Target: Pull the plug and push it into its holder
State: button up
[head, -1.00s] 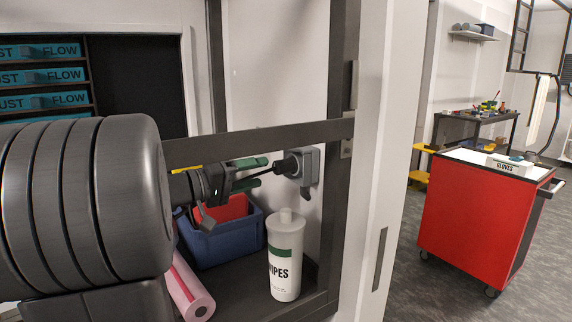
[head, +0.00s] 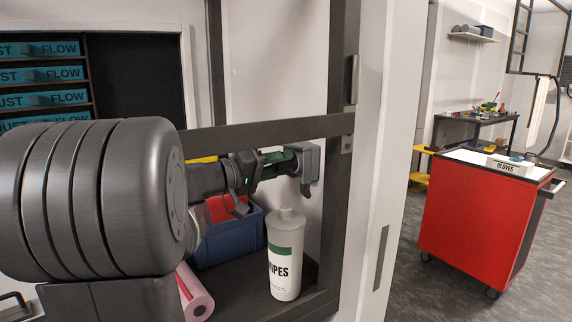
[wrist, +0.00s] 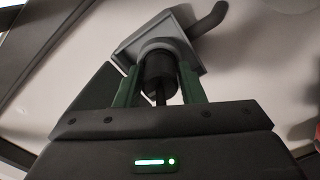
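The black plug (wrist: 160,72) sits in a grey socket box (wrist: 158,42) on the pale wall, its cable running back between my fingers in the wrist view. The socket box also shows in the head view (head: 308,163) above the wipes bottle. My gripper (wrist: 160,82) has its two green fingers on either side of the plug, with a slim gap seeming to show beside it. In the head view my gripper (head: 285,160) reaches right up to the socket, and its fingers hide the plug. I cannot make out the holder for certain.
A WIPES bottle (head: 285,262) stands just below my gripper on the dark shelf. A blue bin (head: 232,241) and a pink roll (head: 196,297) are beside it. A dark frame bar (head: 262,133) crosses just above my gripper. A red cart (head: 473,220) stands at right.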

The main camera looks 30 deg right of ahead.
grip_shut()
jog(key=shift+a, duration=0.15)
jog(key=shift+s+a+b, duration=0.1)
jog(key=shift+a+b, duration=0.35)
jog(key=shift+a, duration=0.5)
jog(key=shift+a, duration=0.15)
jog(key=shift+s+a+b, duration=0.1)
jog(key=shift+a+b, duration=0.45)
jog(key=shift+a, duration=0.8)
